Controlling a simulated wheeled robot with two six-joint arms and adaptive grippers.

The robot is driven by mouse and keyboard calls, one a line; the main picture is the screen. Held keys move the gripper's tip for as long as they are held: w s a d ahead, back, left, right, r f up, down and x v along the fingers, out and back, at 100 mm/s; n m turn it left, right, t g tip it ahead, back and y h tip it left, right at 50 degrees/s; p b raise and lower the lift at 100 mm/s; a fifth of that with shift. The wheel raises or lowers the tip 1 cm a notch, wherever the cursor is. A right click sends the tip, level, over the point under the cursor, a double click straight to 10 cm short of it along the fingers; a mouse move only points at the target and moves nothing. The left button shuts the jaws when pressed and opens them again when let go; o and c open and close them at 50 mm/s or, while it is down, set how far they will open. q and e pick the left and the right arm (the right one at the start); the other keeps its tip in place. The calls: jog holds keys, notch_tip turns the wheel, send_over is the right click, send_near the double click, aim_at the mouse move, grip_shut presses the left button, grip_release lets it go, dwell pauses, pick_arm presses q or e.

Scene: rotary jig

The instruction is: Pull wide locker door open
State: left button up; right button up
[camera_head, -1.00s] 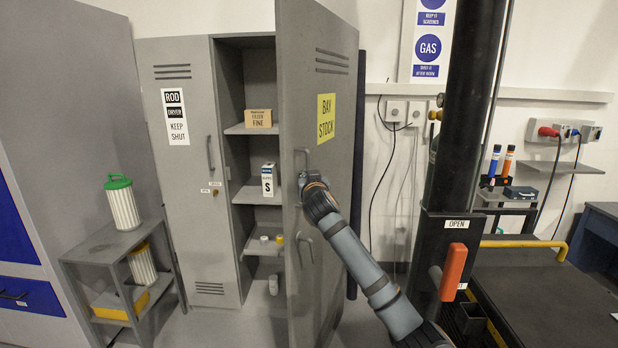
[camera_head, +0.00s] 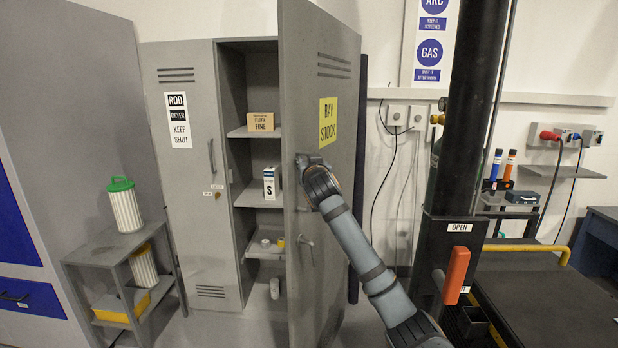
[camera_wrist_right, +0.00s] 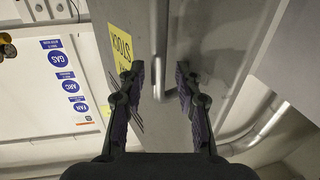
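The grey locker door (camera_head: 335,185) with the yellow BAY STOCK label (camera_head: 328,121) stands swung out from the locker, whose shelves show behind it. My right gripper (camera_head: 304,162) is at the door's free edge, over its upper handle, which it hides in the head view. In the right wrist view, the two fingers of my right gripper (camera_wrist_right: 158,70) are apart, with a grey bar handle (camera_wrist_right: 160,30) running between them; I cannot tell if they touch it. A second, lower handle (camera_head: 307,246) shows on the door. My left gripper is out of view.
A shut locker door (camera_head: 182,220) marked KEEP SHUT adjoins the open compartment. Boxes (camera_head: 261,121) stand on its shelves. A low shelf stand (camera_head: 118,243) is at left. A black column (camera_head: 465,110) and a dark bench (camera_head: 545,295) stand to the right of my arm.

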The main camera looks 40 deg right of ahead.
aim_at(302, 141)
jog(key=r, duration=0.2)
jog(key=w+r, duration=0.1)
jog(key=r, duration=0.1)
jog(key=shift+r, duration=0.25)
jog(key=shift+w+a+r, duration=0.1)
jog(key=shift+w+a, duration=0.05)
jog(key=shift+w, duration=0.35)
notch_tip(302, 141, down, 3)
jog(key=shift+r+g, duration=0.15)
jog(key=shift+g, duration=0.15)
jog(key=s, duration=0.1)
jog(key=s+b, duration=0.1)
jog(key=shift+s+d+r, duration=0.15)
jog(key=shift+s+d, duration=0.2)
pick_arm(q)
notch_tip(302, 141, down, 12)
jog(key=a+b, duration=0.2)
jog(key=b, duration=0.8)
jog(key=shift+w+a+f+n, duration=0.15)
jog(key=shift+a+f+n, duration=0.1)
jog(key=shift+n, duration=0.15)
pick_arm(e)
jog(key=s+a+r+n+y, duration=0.1)
jog(key=s+a, duration=0.4)
jog(key=a, duration=0.1)
jog(key=shift+s+a+r, duration=0.25)
jog(key=shift+s+a, duration=0.1)
jog(key=shift+a, duration=0.05)
